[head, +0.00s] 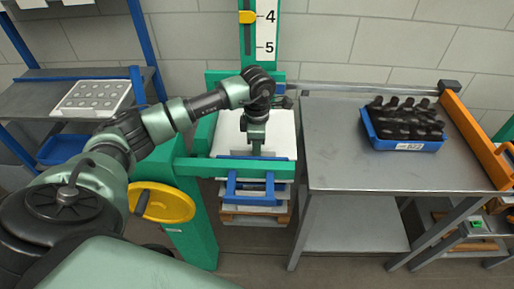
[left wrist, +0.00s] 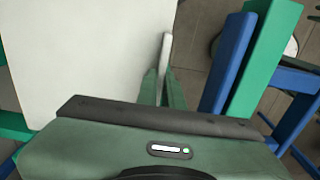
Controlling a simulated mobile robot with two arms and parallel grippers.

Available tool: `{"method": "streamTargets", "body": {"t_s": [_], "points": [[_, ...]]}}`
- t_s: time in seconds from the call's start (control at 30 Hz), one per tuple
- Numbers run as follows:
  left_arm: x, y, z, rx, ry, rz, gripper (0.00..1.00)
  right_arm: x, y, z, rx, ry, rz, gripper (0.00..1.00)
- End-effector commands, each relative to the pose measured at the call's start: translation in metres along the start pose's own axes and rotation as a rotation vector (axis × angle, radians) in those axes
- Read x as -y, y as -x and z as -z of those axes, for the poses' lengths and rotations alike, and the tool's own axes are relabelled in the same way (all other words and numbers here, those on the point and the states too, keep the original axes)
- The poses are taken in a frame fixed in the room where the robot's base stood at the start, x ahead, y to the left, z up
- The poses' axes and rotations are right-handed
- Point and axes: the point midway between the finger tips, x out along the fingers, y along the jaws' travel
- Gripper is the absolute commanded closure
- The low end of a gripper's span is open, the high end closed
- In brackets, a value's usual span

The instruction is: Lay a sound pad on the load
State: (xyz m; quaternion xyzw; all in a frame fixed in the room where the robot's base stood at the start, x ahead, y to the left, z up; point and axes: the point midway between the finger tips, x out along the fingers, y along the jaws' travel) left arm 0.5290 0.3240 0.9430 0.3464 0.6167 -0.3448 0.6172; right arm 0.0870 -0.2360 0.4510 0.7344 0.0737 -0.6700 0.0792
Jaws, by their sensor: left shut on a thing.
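My left gripper (head: 256,151) reaches down over a broad white flat sheet (head: 228,133) inside a green frame (head: 235,168). The sheet also fills the left of the left wrist view (left wrist: 85,55). The gripper, also in the left wrist view (left wrist: 163,90), is shut on a thin pale piece (left wrist: 165,52) seen edge-on at the sheet's right side. I cannot tell whether this piece is part of the sheet, or whether the sheet is the pad or the load's top. Below the frame, stacked layers rest on a wooden pallet (head: 255,218). My right gripper is not in view.
A blue bar frame (head: 250,190) hangs at the green frame's front. A yellow handwheel (head: 162,203) is at left. A grey table (head: 335,150) holds a blue crate (head: 405,144) of dark bottles. A white tray (head: 92,98) sits on the left shelf.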

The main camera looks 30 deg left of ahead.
Motion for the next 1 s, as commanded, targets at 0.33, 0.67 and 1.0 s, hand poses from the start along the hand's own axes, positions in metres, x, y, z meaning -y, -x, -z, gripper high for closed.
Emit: {"method": "streamTargets", "body": {"t_s": [0.33, 0.67, 1.0], "points": [[0.000, -0.006, 0.000, 0.001, 0.000, -0.001, 0.87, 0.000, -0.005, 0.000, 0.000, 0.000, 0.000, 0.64], [0.000, -0.006, 0.000, 0.000, 0.000, 0.000, 0.67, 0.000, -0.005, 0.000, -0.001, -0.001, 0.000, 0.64], [-0.002, 0.029, 0.000, 0.003, 0.001, -0.006, 0.67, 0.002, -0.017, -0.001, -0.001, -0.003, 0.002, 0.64]]}}
